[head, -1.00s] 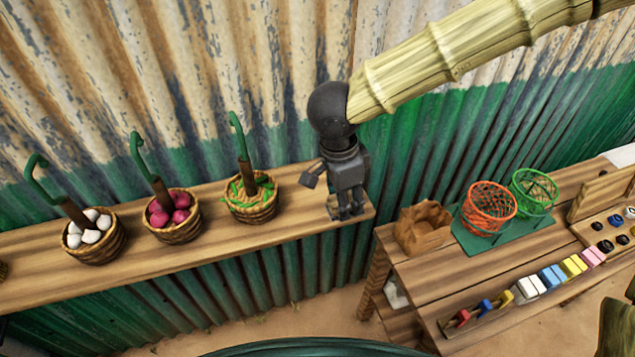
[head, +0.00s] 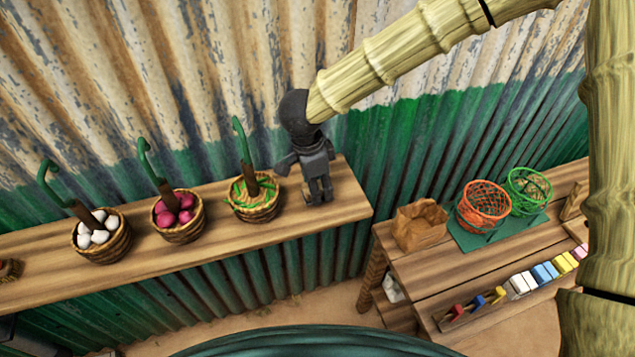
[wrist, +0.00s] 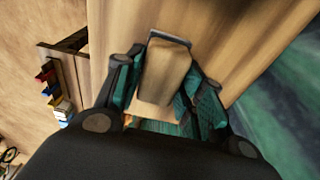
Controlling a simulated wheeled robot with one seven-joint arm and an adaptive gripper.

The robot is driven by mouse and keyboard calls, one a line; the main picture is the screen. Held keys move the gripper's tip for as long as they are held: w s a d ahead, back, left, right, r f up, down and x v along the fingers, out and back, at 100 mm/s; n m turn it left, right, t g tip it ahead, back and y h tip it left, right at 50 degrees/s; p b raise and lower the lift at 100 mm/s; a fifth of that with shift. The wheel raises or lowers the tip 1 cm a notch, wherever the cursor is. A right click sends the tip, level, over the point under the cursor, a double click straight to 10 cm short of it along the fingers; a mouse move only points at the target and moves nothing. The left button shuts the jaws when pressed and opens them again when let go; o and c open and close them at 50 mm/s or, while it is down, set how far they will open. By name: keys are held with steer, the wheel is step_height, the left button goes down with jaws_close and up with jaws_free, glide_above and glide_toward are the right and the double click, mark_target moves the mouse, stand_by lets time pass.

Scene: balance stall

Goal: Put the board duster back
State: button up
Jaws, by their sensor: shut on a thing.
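The board duster (wrist: 165,72) is a wooden block with a dark grey strip along its far end. In the wrist view it sits between the fingers of my gripper (wrist: 168,90), which is shut on it. In the head view my gripper (head: 318,198) points down at the right part of the wall shelf (head: 345,212), just right of the basket of green beans.
Baskets of green beans (head: 257,208), red onions (head: 178,230) and white bulbs (head: 103,243) stand left on the shelf, with green hooked handles rising. A lower table right holds a paper bag (head: 420,226), orange (head: 484,206) and green (head: 530,191) wire baskets and coloured blocks.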

steer(key=o, duration=0.9)
steer(key=shift+f, duration=0.1)
step_height(320, 180, up, 12)
steer(key=a+b, duration=0.1)
steer(key=b, duration=0.1)
steer(key=shift+s+a, duration=0.3)
steer(key=shift+s, duration=0.05)
